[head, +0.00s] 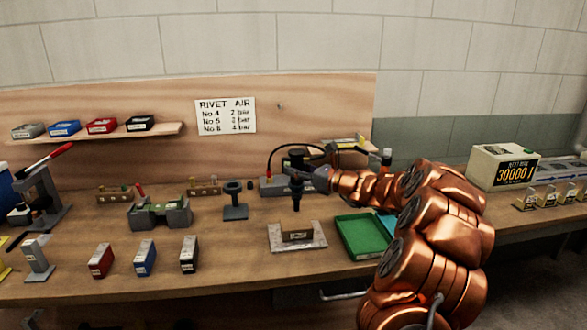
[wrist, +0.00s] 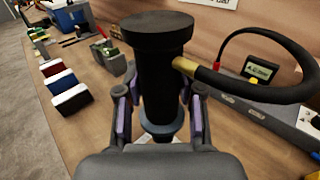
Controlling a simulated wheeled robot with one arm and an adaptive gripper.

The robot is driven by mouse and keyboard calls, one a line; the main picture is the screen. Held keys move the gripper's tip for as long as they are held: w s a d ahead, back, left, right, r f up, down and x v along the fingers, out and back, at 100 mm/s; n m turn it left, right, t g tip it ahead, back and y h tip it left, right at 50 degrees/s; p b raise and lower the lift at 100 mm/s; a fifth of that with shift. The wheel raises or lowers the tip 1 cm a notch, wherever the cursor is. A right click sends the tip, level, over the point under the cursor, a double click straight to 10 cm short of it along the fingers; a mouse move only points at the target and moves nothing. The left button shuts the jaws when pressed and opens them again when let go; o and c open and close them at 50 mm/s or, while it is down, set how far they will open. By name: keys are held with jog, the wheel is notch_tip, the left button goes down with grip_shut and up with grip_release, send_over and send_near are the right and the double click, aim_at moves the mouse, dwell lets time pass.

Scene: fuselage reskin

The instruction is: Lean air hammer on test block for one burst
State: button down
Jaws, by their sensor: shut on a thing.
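The air hammer (head: 296,184) is a dark upright tool with a hose at its side. My gripper (head: 318,178) is shut on its body and holds it upright. In the wrist view the hammer (wrist: 165,75) rises between the two fingers of my gripper (wrist: 160,118). The test block (head: 297,236) is a small brown block on a pale metal plate (head: 281,244). In the head view the hammer's lower tip shows above the block, with a gap between them. The block is hidden in the wrist view.
A green tray (head: 362,236) lies right of the plate, partly behind my arm. A grey stand (head: 235,203) is to the left. Red, blue and black boxes (head: 145,257) stand along the front left. The black hose (wrist: 285,95) loops to a gauge unit (wrist: 260,70).

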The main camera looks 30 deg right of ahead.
aim_at(304, 187)
jog(key=shift+r+p, duration=0.2)
jog(key=shift+p, duration=0.1)
jog(key=shift+f+b, duration=0.75)
jog(key=shift+f, duration=1.25)
jog(key=shift+s+f+p, duration=0.1)
jog(key=shift+f+p, duration=0.6)
jog(key=shift+f, duration=0.1)
dwell(3.1)
jog(key=shift+r+p, duration=2.45)
jog(key=shift+r, duration=0.85)
